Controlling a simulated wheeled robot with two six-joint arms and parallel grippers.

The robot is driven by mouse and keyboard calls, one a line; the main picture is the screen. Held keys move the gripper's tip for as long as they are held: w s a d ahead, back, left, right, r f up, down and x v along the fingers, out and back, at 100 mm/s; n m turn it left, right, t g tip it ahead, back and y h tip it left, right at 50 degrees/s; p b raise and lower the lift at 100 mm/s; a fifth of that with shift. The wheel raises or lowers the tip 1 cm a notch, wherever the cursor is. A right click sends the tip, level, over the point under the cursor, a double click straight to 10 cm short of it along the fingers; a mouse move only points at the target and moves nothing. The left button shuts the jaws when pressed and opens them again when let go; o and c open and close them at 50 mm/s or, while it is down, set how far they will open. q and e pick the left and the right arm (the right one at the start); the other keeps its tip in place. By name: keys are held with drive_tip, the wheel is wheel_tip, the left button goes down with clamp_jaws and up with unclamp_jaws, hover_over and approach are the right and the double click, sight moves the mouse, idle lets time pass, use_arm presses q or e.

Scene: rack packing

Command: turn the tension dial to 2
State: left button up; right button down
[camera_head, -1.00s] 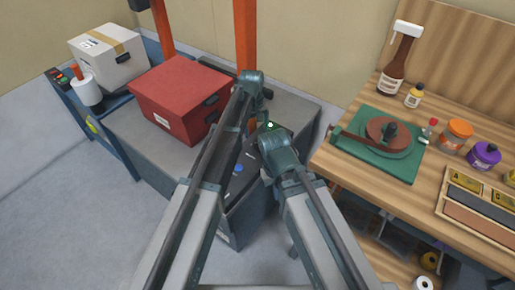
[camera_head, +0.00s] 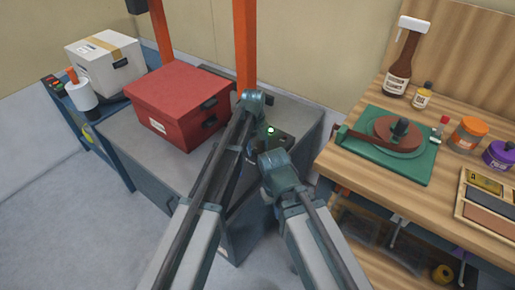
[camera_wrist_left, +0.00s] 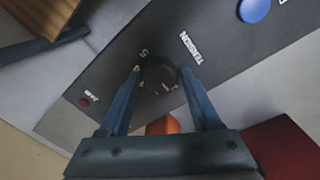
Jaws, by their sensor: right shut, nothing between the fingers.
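The tension dial (camera_wrist_left: 158,76) is a dark round knob on a dark panel (camera_wrist_left: 105,88), under the white word TENSION, in the left wrist view. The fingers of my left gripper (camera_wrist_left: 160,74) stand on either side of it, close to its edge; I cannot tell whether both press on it. Some digits show beside the dial, partly covered by the fingers, and its exact setting is not readable. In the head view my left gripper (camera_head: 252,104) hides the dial. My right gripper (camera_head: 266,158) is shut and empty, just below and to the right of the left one.
The panel also has a blue button (camera_wrist_left: 255,9) and a small red lamp (camera_wrist_left: 84,102). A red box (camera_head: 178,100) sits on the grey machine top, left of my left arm. An orange post (camera_head: 244,45) rises behind. A wooden bench (camera_head: 350,172) with a green turntable stands right.

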use_arm(q)
clamp_jaws()
drive_tip(key=shift+m, duration=0.3)
drive_tip(key=m, duration=0.3)
drive_tip(key=shift+w+m, duration=0.1)
drive_tip(key=shift+m, duration=0.2)
drive_tip(key=shift+m+g, duration=0.3)
drive_tip(key=shift+m, duration=1.9)
drive_tip(key=shift+o, duration=1.8)
unclamp_jaws()
